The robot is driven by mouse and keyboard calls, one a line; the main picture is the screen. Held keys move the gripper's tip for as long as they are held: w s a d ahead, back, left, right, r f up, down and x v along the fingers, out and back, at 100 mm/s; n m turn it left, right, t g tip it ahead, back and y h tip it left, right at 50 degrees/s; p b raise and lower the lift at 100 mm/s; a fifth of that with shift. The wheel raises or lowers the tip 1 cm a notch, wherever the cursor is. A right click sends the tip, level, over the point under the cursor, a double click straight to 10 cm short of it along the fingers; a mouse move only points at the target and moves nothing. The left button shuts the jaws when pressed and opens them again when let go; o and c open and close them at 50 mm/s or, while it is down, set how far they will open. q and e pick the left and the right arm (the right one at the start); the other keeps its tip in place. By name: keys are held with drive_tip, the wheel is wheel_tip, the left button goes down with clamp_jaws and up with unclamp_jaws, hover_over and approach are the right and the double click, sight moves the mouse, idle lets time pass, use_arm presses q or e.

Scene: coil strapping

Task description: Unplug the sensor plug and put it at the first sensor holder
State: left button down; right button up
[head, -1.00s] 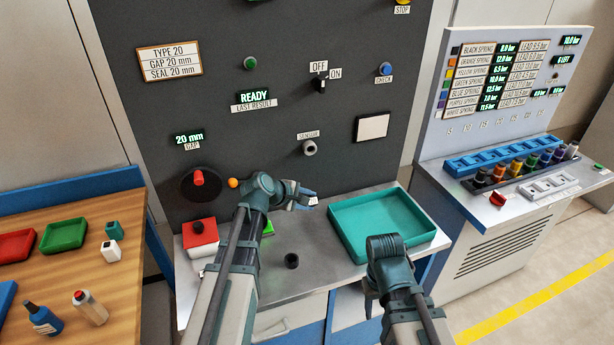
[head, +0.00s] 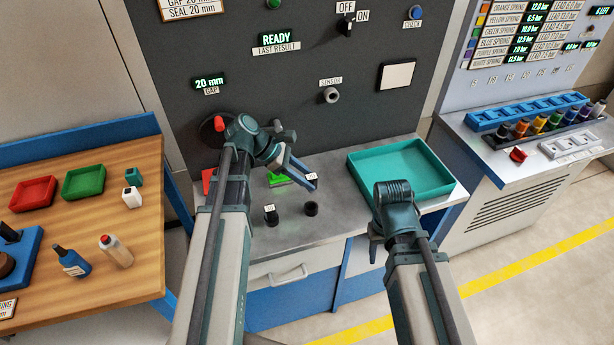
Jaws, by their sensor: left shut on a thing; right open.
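The panel's sensor socket (head: 331,95), under its SENSOR label, is a round grey fitting. My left gripper (head: 306,175) is shut on a small dark piece with a pale top (head: 312,178), above the grey bench top; I cannot tell for certain that it is the sensor plug. Below it on the bench stand two short black cylinders, one with a white label (head: 271,214) and one plain (head: 311,208); I cannot tell whether either is a sensor holder. My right gripper (head: 376,246) is open, by the bench's front edge, partly hidden by its own arm.
A teal tray (head: 433,190) lies on the bench's right. A green piece (head: 279,179) and a red piece (head: 208,181) are partly behind my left arm. The red knob (head: 219,124) is on the panel. A wooden table (head: 120,270) stands left.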

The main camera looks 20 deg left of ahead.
use_arm(q)
drive_tip(key=b, duration=0.6)
hover_over(306, 207)
drive_tip(key=f, duration=0.5)
drive_tip(key=shift+w+f, duration=0.2)
drive_tip(key=shift+f, duration=0.2)
drive_tip(key=shift+f, duration=0.25)
idle(0.4)
drive_tip(key=shift+f+b, duration=1.45)
drive_tip(key=shift+b, duration=0.15)
drive_tip(key=shift+c, duration=2)
unclamp_jaws()
drive_tip(key=shift+r, duration=0.1)
drive_tip(key=p+v, duration=1)
drive_tip(key=v, duration=0.3)
drive_tip(key=shift+a+r, duration=0.25)
